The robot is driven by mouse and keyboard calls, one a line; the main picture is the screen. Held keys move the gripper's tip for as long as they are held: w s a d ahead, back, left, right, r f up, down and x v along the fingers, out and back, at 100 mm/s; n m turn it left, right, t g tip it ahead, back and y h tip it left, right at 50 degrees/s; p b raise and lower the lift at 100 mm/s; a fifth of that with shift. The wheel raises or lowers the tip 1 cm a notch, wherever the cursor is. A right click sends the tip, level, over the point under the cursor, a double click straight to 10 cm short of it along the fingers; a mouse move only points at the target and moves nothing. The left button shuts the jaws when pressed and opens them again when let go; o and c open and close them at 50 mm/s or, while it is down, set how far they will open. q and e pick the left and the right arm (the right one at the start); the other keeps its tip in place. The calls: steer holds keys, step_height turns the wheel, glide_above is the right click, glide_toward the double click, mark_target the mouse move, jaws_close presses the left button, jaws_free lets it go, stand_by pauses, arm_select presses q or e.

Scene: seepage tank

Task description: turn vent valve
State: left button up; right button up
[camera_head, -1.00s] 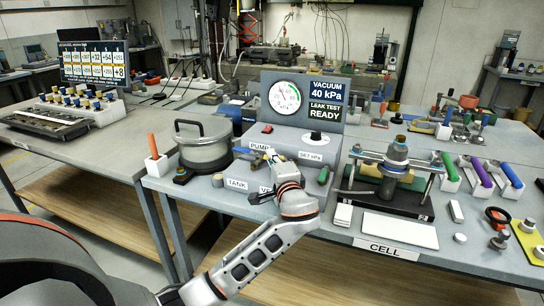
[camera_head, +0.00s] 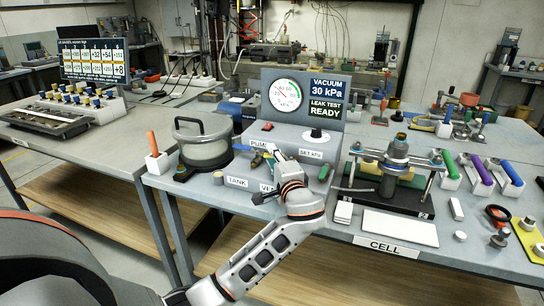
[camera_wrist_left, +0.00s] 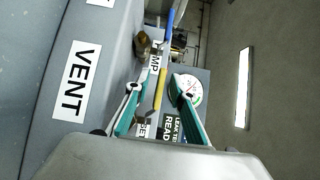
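My left gripper (camera_head: 277,156) reaches over the test bench in the head view. In the left wrist view its two teal fingers (camera_wrist_left: 157,90) stand wide apart. A yellow lever (camera_wrist_left: 161,88) shows between them without clear contact; a blue lever (camera_wrist_left: 170,20) shows farther off. Brass fittings (camera_wrist_left: 143,42) are partly visible. The VENT label (camera_wrist_left: 75,80) is plain in the left wrist view but partly covered in the head view (camera_head: 267,188). I cannot tell which lever belongs to the vent. The vacuum display (camera_head: 325,89) reads 30 kPa. My right gripper is out of view.
A lidded tank (camera_head: 205,150) stands left of my gripper, with an orange-handled tool (camera_head: 153,144) beside it. A clamp cell (camera_head: 393,165) stands to the right. The gauge panel (camera_head: 303,97) rises behind.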

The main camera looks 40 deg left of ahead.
arm_select(q)
steer(key=v, duration=1.1)
steer(key=shift+s+d, duration=0.2)
steer(key=shift+d, duration=0.05)
